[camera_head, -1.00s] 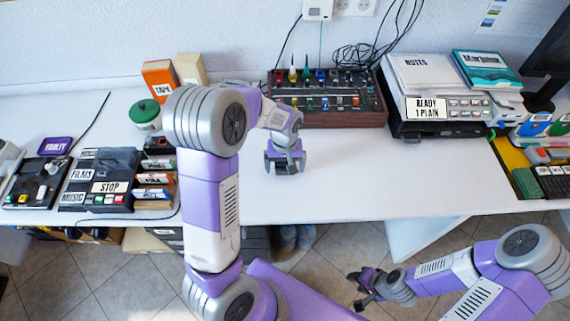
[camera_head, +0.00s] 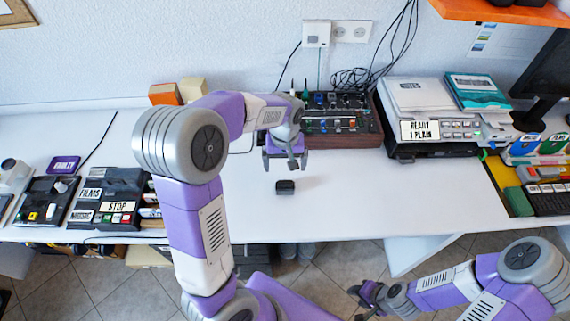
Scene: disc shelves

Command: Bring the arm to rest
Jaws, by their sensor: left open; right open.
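My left gripper (camera_head: 285,164) is open above the white table (camera_head: 345,205), pointing down with its fingers apart. A small black block (camera_head: 285,187) lies on the table just below it in the picture, apart from the fingers. My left arm reaches up from the bottom and bends over toward the back of the table. My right gripper (camera_head: 366,298) is open and empty, low in front of the table over the tiled floor.
A mixer-like box with knobs (camera_head: 340,120) and a grey player labelled READY 1 PLAIN (camera_head: 430,133) stand at the back. Labelled trays FILMS, MUSIC, STOP (camera_head: 108,200) and a purple FAULTY sign (camera_head: 63,164) are at left.

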